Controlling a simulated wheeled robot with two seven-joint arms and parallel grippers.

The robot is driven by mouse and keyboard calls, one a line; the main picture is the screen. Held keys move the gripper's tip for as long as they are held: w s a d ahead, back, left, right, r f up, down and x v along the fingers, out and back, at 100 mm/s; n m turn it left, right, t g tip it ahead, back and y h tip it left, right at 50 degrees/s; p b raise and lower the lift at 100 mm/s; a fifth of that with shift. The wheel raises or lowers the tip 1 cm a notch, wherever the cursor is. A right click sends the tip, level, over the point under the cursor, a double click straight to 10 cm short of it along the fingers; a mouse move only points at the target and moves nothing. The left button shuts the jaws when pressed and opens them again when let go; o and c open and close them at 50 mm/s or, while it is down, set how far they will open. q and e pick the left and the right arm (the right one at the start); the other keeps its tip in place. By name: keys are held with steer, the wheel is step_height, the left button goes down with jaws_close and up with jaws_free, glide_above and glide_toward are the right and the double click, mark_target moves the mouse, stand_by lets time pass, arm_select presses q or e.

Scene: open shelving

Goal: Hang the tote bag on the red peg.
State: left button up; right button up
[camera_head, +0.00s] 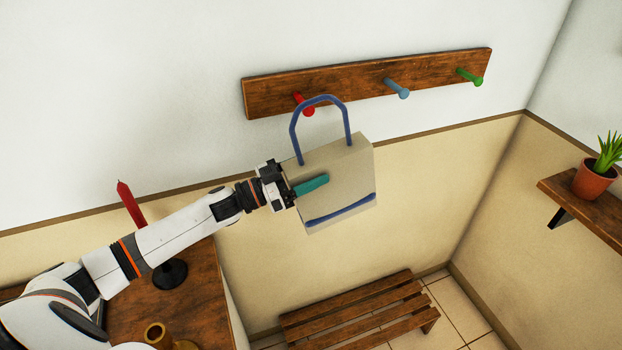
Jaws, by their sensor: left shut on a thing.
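The tote bag (350,165) is beige with a blue loop handle (292,130) standing up and a blue strip near its bottom. My left gripper (293,190) is shut on the tote bag at its left side, by a teal patch, and holds it in the air. The red peg (307,109) sticks out of the wooden wall rail at its left end. In the picture the top of the handle overlaps the red peg; I cannot tell whether the peg is through the loop or behind it. My right gripper is not in view.
The wooden rail (350,90) also has a blue peg (399,89) and a green peg (472,77). A slatted bench (355,312) stands below. A wooden table (205,300) with a red candle (130,203) is at lower left. A potted plant (592,181) sits on a shelf at right.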

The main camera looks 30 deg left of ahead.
arm_select(q)
steer(key=w+a+f+b, duration=0.1)
steer(key=w+a+b, duration=0.3)
steer(key=shift+a+f, duration=0.35)
stand_by(0.6)
steer(key=shift+w, duration=0.1)
stand_by(0.5)
steer(key=o, duration=1.6)
steer(key=shift+o, duration=0.2)
steer(key=shift+f, duration=0.1)
